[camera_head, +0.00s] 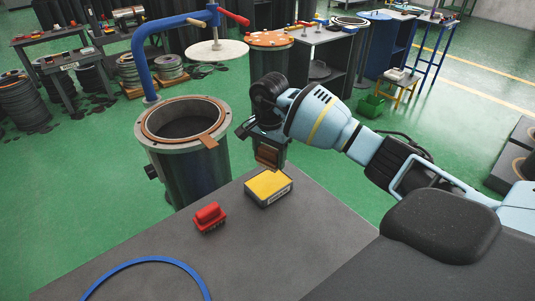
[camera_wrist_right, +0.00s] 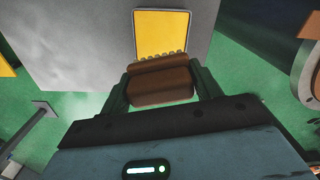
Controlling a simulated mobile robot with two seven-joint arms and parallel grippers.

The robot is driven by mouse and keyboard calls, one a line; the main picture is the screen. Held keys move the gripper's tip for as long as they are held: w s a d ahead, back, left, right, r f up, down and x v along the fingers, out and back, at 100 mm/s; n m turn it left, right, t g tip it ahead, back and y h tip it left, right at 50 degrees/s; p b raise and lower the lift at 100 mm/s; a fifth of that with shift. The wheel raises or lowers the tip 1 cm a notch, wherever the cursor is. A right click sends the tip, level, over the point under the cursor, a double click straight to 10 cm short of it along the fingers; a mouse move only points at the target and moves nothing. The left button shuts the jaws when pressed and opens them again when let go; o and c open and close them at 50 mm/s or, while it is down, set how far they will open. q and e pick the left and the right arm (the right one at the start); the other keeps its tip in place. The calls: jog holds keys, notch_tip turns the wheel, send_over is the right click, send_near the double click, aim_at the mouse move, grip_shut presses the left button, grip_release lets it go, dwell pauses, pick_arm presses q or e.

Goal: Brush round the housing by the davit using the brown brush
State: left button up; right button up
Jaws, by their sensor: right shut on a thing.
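The housing (camera_head: 190,175) is an open grey flanged cylinder at the left centre of the head view. A brown ring with a tab (camera_head: 209,141) lies on its rim. The blue davit (camera_head: 142,62) rises behind it, with a pale round lid (camera_head: 217,52) hanging from its arm, clear of the opening. My right gripper (camera_head: 268,152) is shut on the brown brush, which shows in the right wrist view (camera_wrist_right: 160,82) between the two fingers. It is right of the housing, apart from it, near the table's far edge. My left gripper is not in view.
On the grey table (camera_head: 240,255) are a red brush-like block (camera_head: 209,217), a yellow-topped block (camera_head: 268,186) and a blue ring (camera_head: 150,262). An orange-topped cylinder (camera_head: 270,40) stands behind. A green bin (camera_head: 371,106) sits on the floor. Green floor left of the housing is free.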

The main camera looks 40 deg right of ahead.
aim_at(269, 182)
jog(key=shift+f+b, duration=0.45)
jog(key=shift+f, duration=0.8)
jog(key=shift+f+b, duration=0.7)
jog(key=shift+f, duration=0.95)
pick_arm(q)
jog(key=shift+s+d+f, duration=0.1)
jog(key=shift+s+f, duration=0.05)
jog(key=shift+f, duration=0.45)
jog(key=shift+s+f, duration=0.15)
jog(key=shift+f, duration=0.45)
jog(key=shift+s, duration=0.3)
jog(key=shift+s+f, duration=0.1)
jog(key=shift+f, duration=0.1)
pick_arm(e)
jog(key=shift+f, duration=0.2)
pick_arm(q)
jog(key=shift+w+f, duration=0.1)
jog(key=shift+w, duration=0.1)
pick_arm(e)
jog(key=shift+f, duration=0.3)
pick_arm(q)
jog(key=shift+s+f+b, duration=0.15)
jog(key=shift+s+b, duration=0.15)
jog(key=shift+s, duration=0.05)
pick_arm(e)
jog(key=shift+a+f, duration=0.1)
jog(key=shift+f, duration=0.1)
